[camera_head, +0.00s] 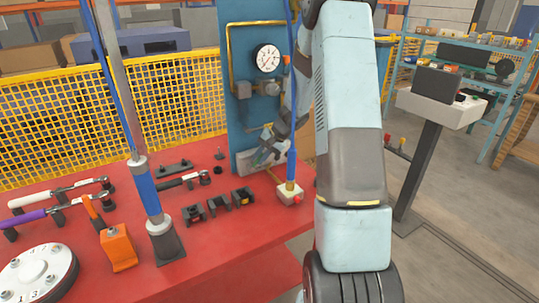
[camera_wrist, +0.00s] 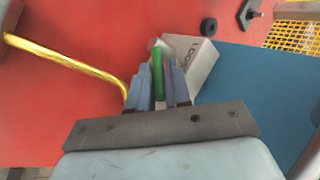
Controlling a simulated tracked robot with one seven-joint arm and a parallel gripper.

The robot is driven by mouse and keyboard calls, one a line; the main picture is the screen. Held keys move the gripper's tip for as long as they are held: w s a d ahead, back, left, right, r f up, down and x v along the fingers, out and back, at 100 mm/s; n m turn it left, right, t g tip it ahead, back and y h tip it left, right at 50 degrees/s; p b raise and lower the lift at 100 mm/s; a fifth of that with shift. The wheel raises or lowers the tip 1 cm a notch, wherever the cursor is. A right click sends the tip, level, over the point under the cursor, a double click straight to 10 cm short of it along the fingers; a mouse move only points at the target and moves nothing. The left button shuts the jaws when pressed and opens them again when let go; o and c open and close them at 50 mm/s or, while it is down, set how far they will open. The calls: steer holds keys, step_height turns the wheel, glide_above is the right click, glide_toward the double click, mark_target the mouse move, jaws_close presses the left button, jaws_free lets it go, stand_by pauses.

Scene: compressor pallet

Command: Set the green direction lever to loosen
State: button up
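The green direction lever (camera_wrist: 158,63) shows in the wrist view as a narrow upright green bar between my two fingertips. My gripper (camera_wrist: 158,84) has a blue-grey finger on each side of the lever, and the fingers look closed against it. Beside the lever is a light grey box (camera_wrist: 200,60) with partly hidden lettering that starts "LOO". In the head view my gripper (camera_head: 264,153) reaches down to this grey box (camera_head: 250,162) at the foot of the blue panel.
The blue panel (camera_head: 240,110) carries a pressure gauge (camera_head: 268,58) and a yellow pipe (camera_head: 229,60). A hose fitting (camera_head: 290,192) stands right of the box. Black blocks (camera_head: 218,202), torque wrenches (camera_head: 60,192) and a post (camera_head: 150,195) occupy the red table (camera_head: 205,265).

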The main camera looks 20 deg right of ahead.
steer(key=v, duration=1.3)
steer(key=shift+d+r, duration=0.2)
steer(key=shift+r, duration=0.05)
steer(key=shift+s, duration=0.15)
steer(key=s+d+f+m+t+y, duration=0.1)
steer(key=s+f+m+t+y, duration=0.1)
steer(key=m, duration=0.6)
steer(key=s+d+f+m+t+y, duration=0.1)
steer(key=s+f+m+t+y, duration=0.1)
steer(key=f+m, duration=0.3)
steer(key=s+d+f+m+t+y, duration=0.1)
steer(key=s+f+m+t+y, duration=0.1)
steer(key=m, duration=0.8)
steer(key=shift+s+d+f+m+t+y, duration=0.1)
steer(key=shift+d+f+m+t+y, duration=0.05)
steer(key=shift+f+t+y, duration=0.25)
steer(key=shift+d+f+m+t+y, duration=0.2)
steer(key=shift+f+t+y, duration=0.1)
steer(key=shift+f+t, duration=0.15)
steer(key=shift+s+d+f+m+t, duration=0.15)
steer(key=shift+d+m+t, duration=0.4)
steer(key=shift+m, duration=0.5)
steer(key=shift+a, duration=0.1)
steer(key=x, duration=1.3)
steer(key=shift+w+a, duration=0.1)
steer(key=shift+w, duration=0.3)
